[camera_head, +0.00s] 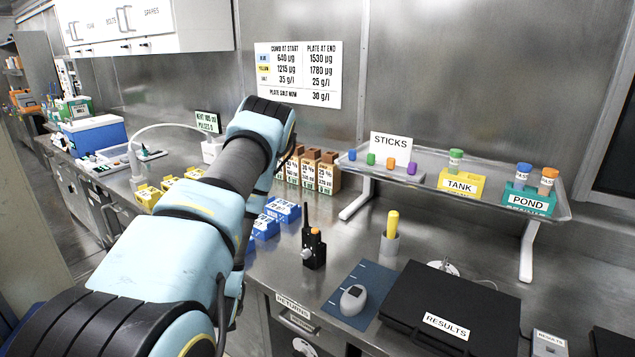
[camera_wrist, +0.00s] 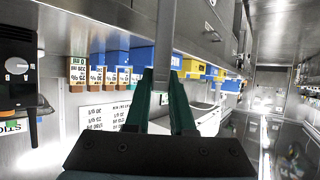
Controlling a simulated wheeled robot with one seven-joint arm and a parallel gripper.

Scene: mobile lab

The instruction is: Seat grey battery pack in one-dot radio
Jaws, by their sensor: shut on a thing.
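A black radio (camera_head: 314,252) with an antenna and an orange knob stands upright on the bench, right of my arm. A black device with an orange knob, apparently the same radio (camera_wrist: 14,88), shows upside down at the left edge of the wrist view. A pale round mark is on its face; I cannot clearly count dots. My gripper (camera_wrist: 162,80) shows its two green fingers closed on a plain grey, bar-like piece, apparently the grey battery pack (camera_wrist: 163,40). It is apart from the radio. In the head view my arm hides the gripper and pack.
A raised shelf (camera_head: 430,179) carries the sticks and racks. A cup (camera_head: 389,248), blue mat (camera_head: 341,307) and black RESULTS case (camera_head: 455,300) lie right of the radio.

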